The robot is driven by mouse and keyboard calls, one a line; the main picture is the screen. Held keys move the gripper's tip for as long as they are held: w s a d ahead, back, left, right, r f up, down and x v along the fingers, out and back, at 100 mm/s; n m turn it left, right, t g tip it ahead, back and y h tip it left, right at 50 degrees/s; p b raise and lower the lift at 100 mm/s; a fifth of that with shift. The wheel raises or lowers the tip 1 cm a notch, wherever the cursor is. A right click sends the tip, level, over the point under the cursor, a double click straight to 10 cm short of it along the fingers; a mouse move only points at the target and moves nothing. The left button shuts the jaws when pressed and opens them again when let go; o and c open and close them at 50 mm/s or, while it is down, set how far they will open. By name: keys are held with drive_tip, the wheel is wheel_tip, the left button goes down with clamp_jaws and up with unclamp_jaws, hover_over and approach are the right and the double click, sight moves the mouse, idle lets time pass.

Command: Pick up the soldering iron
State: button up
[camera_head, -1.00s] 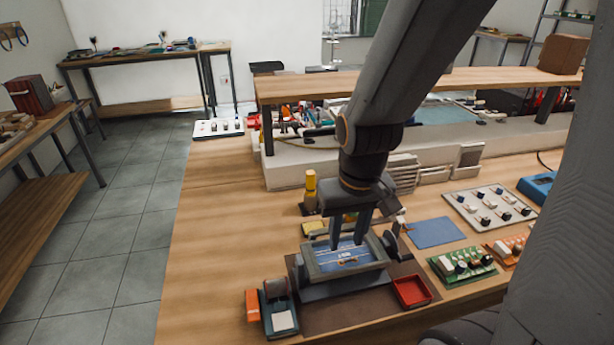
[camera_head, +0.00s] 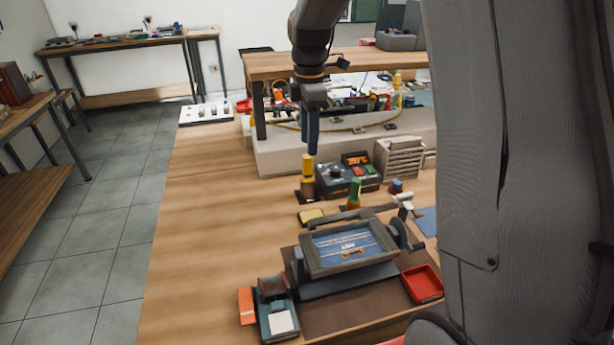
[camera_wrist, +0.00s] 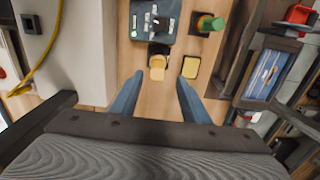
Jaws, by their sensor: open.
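An upright yellow-topped tool (camera_head: 307,170) stands in a dark holder beside the soldering station (camera_head: 347,176). A green-topped upright tool (camera_head: 355,190) stands in front of the station. I cannot tell for sure which is the soldering iron; tips are hidden. My gripper (camera_head: 312,145) points down, just above and behind or over the yellow top in the head view; the exact depth is unclear. In the wrist view my gripper (camera_wrist: 160,80) is open and empty, with the yellow top (camera_wrist: 158,66) near the gap between its fingertips. The green top (camera_wrist: 209,23) is farther right.
A yellow pad (camera_head: 311,216) lies near the holder. A board vise (camera_head: 350,248) and red tray (camera_head: 422,283) stand in front. A pale raised ledge (camera_head: 280,155) and wooden shelf (camera_head: 270,66) are behind. The bench's left side is clear.

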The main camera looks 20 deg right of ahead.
sight(307, 156)
drive_tip(key=shift+w+a+f+p, duration=0.15)
drive_tip(key=shift+f+p, duration=0.45)
drive_tip(key=shift+f, duration=1.35)
drive_tip(key=shift+w+f+p, duration=0.1)
drive_tip(key=shift+f+p, duration=0.5)
drive_tip(key=shift+f, duration=1.3)
drive_tip(key=c, duration=1)
drive_tip(key=shift+r, duration=0.15)
wheel_tip(307, 156, up, 10)
drive_tip(key=shift+f+b, duration=0.1)
drive_tip(key=shift+b, duration=1.05)
